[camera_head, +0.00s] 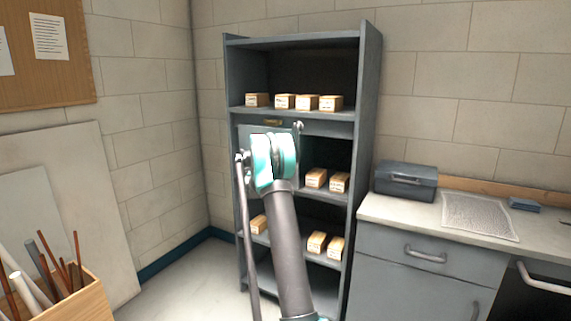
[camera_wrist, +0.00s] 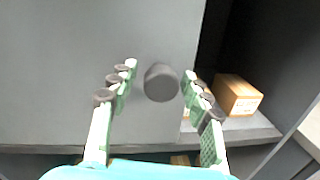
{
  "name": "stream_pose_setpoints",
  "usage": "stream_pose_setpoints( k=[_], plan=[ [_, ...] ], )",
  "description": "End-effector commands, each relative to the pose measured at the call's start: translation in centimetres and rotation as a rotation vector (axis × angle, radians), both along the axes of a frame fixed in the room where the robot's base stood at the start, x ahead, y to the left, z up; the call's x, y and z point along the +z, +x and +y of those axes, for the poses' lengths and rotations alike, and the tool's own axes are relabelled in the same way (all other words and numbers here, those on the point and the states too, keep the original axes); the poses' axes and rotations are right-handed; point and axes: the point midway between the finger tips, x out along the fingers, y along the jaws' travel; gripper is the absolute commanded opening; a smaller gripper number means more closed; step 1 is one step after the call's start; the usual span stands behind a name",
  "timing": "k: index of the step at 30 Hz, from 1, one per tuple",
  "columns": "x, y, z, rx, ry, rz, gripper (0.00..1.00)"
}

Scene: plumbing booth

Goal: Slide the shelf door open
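The grey shelf (camera_head: 369,130) stands against the back wall. Its flat grey door (camera_wrist: 80,65) fills the left of the wrist view, and its right edge borders a dark open bay. A dark round knob (camera_wrist: 162,83) sticks out of the door near that edge. My gripper (camera_wrist: 159,71) is open, with one finger on each side of the knob. In the head view my arm hides the gripper and much of the door (camera_head: 246,133).
A box (camera_wrist: 238,94) sits in the bay right of the door. Several small boxes (camera_head: 330,103) stand on the shelves. A counter (camera_head: 430,260) with a grey toolbox (camera_head: 405,181) is at right. A wooden bin (camera_head: 75,300) of pipes is at lower left.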

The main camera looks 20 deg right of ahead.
Motion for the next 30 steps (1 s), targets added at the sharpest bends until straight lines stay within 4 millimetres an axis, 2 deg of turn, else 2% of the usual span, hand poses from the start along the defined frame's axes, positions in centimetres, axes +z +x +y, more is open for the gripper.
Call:
stream_pose_setpoints(
  k=[11, 17, 24, 30],
  plan=[
    [0.0, -0.3, 0.3, 0.000, 0.000, 0.000, 0.52],
    [0.0, -1.8, 2.9, 0.002, 0.000, 0.000, 0.52],
    [0.0, -4.4, 7.1, 0.002, 0.000, 0.000, 0.52],
    [0.0, -5.9, 9.4, 0.001, 0.000, 0.000, 0.52]
  ],
)
